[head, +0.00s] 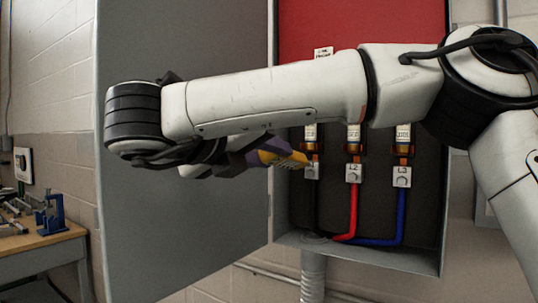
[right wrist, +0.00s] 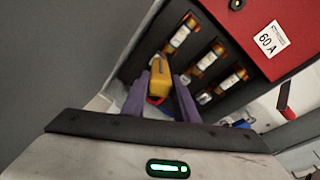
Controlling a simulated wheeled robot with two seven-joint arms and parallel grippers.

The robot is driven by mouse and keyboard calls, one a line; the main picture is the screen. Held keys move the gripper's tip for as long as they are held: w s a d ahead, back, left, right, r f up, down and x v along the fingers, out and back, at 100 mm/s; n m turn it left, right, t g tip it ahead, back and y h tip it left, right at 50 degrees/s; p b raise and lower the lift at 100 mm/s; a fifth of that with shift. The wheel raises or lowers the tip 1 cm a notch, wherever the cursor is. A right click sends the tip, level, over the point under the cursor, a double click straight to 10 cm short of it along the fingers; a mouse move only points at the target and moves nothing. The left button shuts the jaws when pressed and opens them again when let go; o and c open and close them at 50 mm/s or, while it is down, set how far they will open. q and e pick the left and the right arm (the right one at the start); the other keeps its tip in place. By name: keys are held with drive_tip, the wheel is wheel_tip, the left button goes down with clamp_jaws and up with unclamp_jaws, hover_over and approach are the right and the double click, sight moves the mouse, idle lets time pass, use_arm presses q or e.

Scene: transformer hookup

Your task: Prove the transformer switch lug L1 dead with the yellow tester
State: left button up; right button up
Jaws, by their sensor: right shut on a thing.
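The yellow tester (head: 281,157) is held in my right gripper (head: 247,157), whose purple fingers are shut on it. In the head view the tester points right, and its tip end appears close beside lug L1 (head: 312,172), the leftmost lug in the switch box. I cannot tell whether it touches. Lugs L2 (head: 353,173) and L3 (head: 402,177) are to the right. In the right wrist view the tester (right wrist: 159,78) stands between the two purple fingers (right wrist: 160,97), and its body hides the lug beyond it. My left gripper is not in view.
The grey box door (head: 180,230) stands open at left. Orange-banded fuses (head: 353,134) sit above the lugs; red (head: 353,213) and blue (head: 401,215) cables run below. A red panel (head: 350,25) covers the top. A workbench (head: 45,245) with a blue vise (head: 53,214) is far left.

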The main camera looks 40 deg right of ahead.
idle(0.6)
drive_tip(key=shift+s+a+f+b, duration=0.1)
drive_tip(key=shift+s+a+b, duration=0.15)
drive_tip(key=shift+a+b, duration=0.3)
drive_tip(key=shift+f+b+v, duration=0.15)
drive_tip(key=shift+b+v, duration=0.25)
drive_tip(key=shift+v, duration=0.45)
drive_tip(key=shift+f+b+v, duration=0.15)
drive_tip(key=shift+b+v, duration=0.2)
drive_tip(key=shift+v, duration=0.45)
drive_tip(key=shift+b+v, duration=0.3)
drive_tip(key=shift+v, duration=0.95)
drive_tip(key=shift+f, duration=0.2)
